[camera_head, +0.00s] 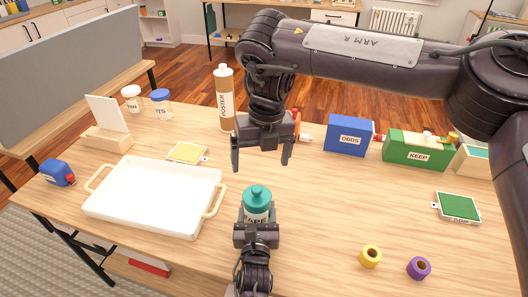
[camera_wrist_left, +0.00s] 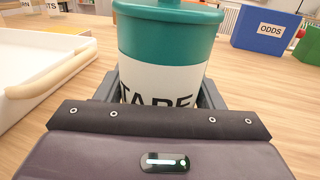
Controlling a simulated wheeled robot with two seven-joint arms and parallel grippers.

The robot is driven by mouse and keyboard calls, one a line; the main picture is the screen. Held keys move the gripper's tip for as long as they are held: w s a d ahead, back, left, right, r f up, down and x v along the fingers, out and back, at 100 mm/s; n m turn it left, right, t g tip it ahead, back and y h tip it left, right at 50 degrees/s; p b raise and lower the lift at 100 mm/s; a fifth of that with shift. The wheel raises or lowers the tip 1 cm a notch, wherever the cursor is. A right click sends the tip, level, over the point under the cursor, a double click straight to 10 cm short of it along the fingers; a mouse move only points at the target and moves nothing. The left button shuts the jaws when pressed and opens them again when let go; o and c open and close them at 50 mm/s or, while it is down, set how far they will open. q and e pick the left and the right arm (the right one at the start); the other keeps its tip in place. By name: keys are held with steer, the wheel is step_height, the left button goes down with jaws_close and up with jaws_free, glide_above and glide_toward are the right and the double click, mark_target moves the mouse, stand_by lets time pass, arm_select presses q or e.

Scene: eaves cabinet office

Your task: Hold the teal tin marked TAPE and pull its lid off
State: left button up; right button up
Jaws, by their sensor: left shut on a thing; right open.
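The teal tin (camera_head: 257,206) with a white label stands upright near the front middle of the table, its round teal lid (camera_head: 257,191) on top. My left gripper (camera_head: 257,228) is shut around the tin's body from the front. In the left wrist view the tin (camera_wrist_left: 165,75) fills the middle, with part of the word TAPE showing and its lower part hidden by the gripper. My right gripper (camera_head: 262,165) is open and empty, pointing down above and behind the lid, apart from it.
A white tray (camera_head: 105,219) stands left of the tin. A tall brown bottle (camera_head: 224,95) stands behind my right gripper. A blue ODDS box (camera_head: 348,136) and a green KEEP box (camera_head: 416,152) are at the back right. Yellow (camera_head: 370,256) and purple (camera_head: 419,267) rolls lie front right.

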mark_target(257, 188)
steer(key=f+n, duration=0.3)
steer(key=n, duration=0.1)
steer(key=f+n, duration=0.3)
steer(key=n, duration=0.1)
steer(key=a+f+n, duration=0.1)
steer(key=f+n, duration=0.3)
steer(key=shift+f+n+y, duration=0.1)
steer(key=shift+n+y, duration=0.2)
steer(key=shift+y, duration=0.1)
steer(key=c, duration=1.1)
steer(key=shift+c, duration=0.2)
steer(key=shift+r, duration=0.25)
steer(key=shift+r, duration=0.9)
